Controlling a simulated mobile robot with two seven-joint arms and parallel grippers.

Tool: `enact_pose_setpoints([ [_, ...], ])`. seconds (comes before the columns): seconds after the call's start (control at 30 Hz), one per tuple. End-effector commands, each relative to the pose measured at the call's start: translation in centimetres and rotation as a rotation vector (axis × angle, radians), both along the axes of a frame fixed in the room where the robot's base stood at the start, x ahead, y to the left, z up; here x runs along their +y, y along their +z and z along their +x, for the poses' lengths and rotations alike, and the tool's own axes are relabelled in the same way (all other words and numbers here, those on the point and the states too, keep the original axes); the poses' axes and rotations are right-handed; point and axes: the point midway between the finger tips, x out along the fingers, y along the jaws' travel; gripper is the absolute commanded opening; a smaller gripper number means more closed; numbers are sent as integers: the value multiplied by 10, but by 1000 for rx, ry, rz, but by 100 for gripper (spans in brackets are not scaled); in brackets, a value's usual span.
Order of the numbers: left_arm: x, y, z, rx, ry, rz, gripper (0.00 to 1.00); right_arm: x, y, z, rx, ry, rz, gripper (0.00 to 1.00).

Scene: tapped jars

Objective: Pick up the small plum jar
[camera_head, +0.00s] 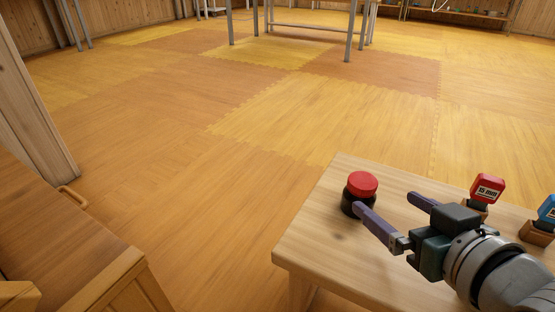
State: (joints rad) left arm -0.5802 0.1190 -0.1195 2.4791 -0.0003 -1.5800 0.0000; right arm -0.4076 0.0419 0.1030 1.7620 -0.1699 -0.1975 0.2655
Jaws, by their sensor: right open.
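My right gripper (385,203) reaches in from the lower right over the light wooden table, its two purple fingers spread apart with nothing seen between them. A small dark round thing with a red domed top (362,184) stands upright on the table just beyond the fingertips. The nearer finger's tip overlaps its lower right side in the picture; I cannot tell whether they touch. It looks like a push button or a capped pot. I see no jar that is clearly plum. My left gripper is not in view.
The light wooden table (318,240) has bare room at its left. A red tag marked 15 min (488,188) and a blue tag (547,208) stand in wooden blocks at the right. A wooden cabinet (50,235) stands at the left. Open floor lies beyond.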

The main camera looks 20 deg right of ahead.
Motion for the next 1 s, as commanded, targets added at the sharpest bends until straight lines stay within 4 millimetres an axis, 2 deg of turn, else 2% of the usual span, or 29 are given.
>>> enact_pose_setpoints([
  [0.03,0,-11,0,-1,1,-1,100,-1,-11,1,-5,0,0,98],
  [0.2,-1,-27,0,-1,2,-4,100,-3,-20,18,-15,1,-2,98],
  [0.3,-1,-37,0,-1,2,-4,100,-6,-25,33,-14,0,-1,98],
  [0.47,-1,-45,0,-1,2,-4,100,-8,-28,46,-11,0,-2,98],
  [0.73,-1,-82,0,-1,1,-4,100,-15,-39,80,-13,0,-3,98],
  [0.83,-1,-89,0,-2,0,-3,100,-16,-41,90,-12,1,0,98],
  [1.0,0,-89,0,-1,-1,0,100,-17,-40,94,-8,0,0,98],
])
